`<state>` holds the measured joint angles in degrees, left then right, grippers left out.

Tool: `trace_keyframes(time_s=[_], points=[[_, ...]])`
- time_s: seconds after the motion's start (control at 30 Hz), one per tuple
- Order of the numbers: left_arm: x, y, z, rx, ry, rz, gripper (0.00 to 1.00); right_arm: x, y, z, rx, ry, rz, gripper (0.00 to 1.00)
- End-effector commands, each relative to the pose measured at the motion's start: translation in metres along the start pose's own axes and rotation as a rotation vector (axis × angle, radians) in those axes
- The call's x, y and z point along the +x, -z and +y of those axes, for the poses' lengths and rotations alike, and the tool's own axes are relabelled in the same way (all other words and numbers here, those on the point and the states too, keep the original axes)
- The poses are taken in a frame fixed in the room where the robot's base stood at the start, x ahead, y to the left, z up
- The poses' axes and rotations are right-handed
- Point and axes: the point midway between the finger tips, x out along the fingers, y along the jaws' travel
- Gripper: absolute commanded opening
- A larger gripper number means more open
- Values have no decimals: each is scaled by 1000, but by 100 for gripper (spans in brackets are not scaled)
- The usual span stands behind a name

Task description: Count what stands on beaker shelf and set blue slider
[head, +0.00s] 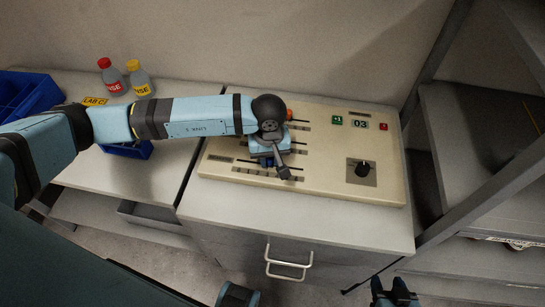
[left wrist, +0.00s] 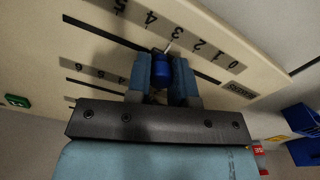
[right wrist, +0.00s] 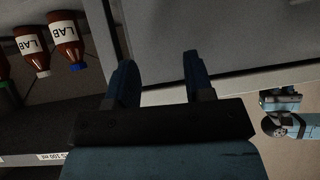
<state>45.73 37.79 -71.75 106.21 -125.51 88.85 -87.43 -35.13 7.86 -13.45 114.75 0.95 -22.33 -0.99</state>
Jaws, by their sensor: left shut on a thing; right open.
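The cream control panel (head: 320,187) lies on the bench with several slider slots. My left gripper (head: 267,163) is over its lower slot. In the left wrist view my left gripper (left wrist: 161,72) is shut on the blue slider (left wrist: 160,68). Its pointer stands near the 3 on the scale (left wrist: 176,33). In the head view the arm largely hides the slider. The display (head: 360,124) reads 03, between a green +1 button (head: 337,120) and a red button (head: 383,127). My right gripper (head: 392,292) is open and empty at the bottom right. No beakers are visible.
A black rotary knob (head: 362,168) sits on the panel's right. A grey shelf rack (head: 475,125) stands at the right. Brown LAB bottles (right wrist: 65,35) show in the right wrist view. Two rinse bottles (head: 111,80) and blue bins (head: 25,95) stand at the left. A drawer handle (head: 288,264) projects in front.

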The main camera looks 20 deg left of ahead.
Motion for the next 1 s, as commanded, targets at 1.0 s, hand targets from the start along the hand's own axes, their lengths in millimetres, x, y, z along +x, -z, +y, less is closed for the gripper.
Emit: trace_keyframes(time_s=[1.0], points=[[-108, 1, 1, 1, -3, 4, 48, 6, -8, 0, 9, 1, -9, 48]])
